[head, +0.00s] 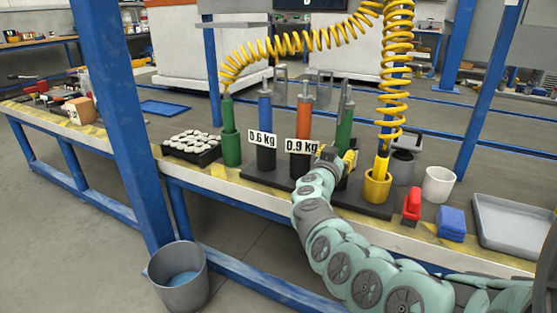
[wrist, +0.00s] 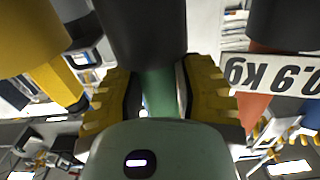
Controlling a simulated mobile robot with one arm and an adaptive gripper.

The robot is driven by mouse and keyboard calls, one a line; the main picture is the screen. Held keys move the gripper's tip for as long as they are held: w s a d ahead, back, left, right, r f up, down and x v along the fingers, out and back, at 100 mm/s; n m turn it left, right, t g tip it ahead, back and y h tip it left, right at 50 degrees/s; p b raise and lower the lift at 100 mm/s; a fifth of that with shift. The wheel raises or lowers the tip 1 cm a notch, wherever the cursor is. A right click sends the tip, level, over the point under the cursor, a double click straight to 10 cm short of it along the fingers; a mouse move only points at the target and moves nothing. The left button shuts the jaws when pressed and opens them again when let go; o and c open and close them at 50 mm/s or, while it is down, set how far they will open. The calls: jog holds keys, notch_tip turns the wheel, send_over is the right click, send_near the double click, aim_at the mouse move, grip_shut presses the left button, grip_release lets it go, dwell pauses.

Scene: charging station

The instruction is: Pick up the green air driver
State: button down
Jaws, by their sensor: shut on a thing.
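The green air driver (head: 345,126) stands upright on the dark base (head: 374,206), between the orange driver and the yellow one. My gripper (head: 338,157) reaches it from the front in the head view and hides part of its lower body. In the wrist view, which looks upside down, the yellow-padded fingers of my gripper (wrist: 158,95) are shut on the green driver (wrist: 160,84), one pad on each side. A black holder (wrist: 140,35) surrounds the driver's end at the top of that view. I cannot tell how deep the driver sits in it.
A blue driver (head: 265,108) and an orange driver (head: 304,115) stand to the left, with 0.6 kg and 0.9 kg signs. Another green tool (head: 230,135) stands farther left. A yellow driver (head: 381,163) with a coiled hose (head: 394,80) stands close right.

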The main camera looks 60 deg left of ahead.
aim_at(342, 124)
jog(key=shift+r, duration=0.1)
notch_tip(342, 124, up, 8)
jog(key=p, duration=0.5)
jog(key=shift+w+d+r+p, duration=0.15)
jog(key=shift+r+p, duration=0.1)
jog(key=shift+p, duration=0.15)
jog(key=shift+r+p, duration=0.4)
jog(key=shift+r, duration=0.35)
